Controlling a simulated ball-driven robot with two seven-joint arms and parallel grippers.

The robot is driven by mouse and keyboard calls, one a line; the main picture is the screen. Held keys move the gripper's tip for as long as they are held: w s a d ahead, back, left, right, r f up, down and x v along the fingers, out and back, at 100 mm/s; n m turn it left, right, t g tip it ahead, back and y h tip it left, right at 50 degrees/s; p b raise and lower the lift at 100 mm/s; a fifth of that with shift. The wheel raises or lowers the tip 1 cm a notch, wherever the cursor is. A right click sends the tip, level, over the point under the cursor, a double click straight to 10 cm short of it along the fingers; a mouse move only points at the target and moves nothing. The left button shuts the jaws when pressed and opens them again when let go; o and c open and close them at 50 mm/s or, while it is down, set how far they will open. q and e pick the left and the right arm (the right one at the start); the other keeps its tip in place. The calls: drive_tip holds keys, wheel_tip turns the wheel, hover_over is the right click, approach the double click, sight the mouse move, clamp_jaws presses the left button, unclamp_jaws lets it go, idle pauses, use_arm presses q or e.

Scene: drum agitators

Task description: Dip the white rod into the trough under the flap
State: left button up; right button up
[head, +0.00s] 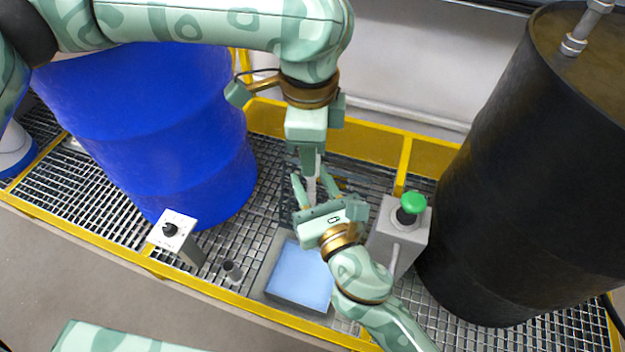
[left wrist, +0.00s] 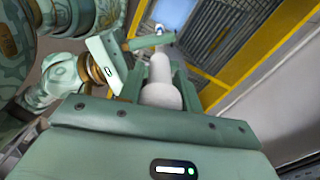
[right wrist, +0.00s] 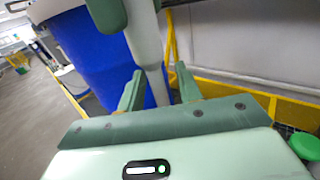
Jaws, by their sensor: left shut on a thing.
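The white rod (head: 311,186) hangs down from my left gripper (head: 309,158), which is shut on its upper part. The rod also shows between the left fingers in the left wrist view (left wrist: 161,78). My right gripper (head: 313,188) is around the rod lower down, its fingers on either side with small gaps showing. The right wrist view shows the rod (right wrist: 153,80) between those fingers. The trough (head: 266,268), with light blue inside, sits on the grating just in front of the right gripper. I cannot make out a flap clearly; my right arm hides part of the trough area.
A blue drum (head: 150,120) stands at left and a black drum (head: 530,170) at right. A grey box with a green button (head: 413,202) is close to my right wrist. A knob box (head: 172,230) stands left of the trough. Yellow rails edge the grating.

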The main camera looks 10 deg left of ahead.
clamp_jaws()
use_arm(q)
drive_tip(key=o, duration=1.1)
drive_tip(key=shift+c, duration=0.2)
